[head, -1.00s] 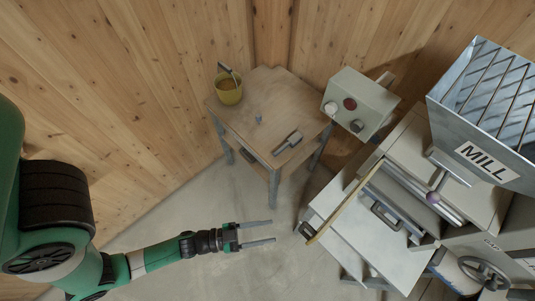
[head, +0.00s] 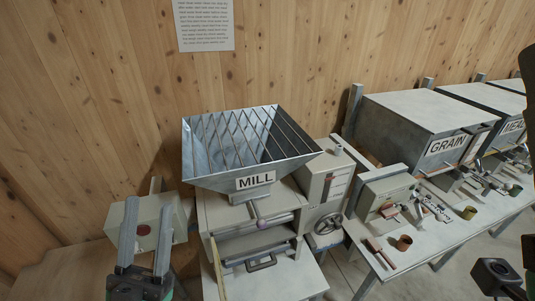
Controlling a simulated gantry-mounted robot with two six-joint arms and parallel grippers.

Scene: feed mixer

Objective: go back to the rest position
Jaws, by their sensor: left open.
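My left gripper (head: 149,204) is at the lower left of the head view. Its two grey fingers point up and stand apart, with nothing between them. It appears in front of the grey control box with a red button (head: 144,230), overlapping it in the picture; the gap in depth is hard to tell. No right gripper fingers show. Dark parts at the right edge look like pieces of my own right arm.
The mill hopper (head: 250,150) with its bar grate stands in the middle, above a drawer front with a handle (head: 262,263). To the right, a bench (head: 425,245) carries small cups and tools below the grain bin (head: 420,120). A wooden wall with a paper notice (head: 204,25) is behind.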

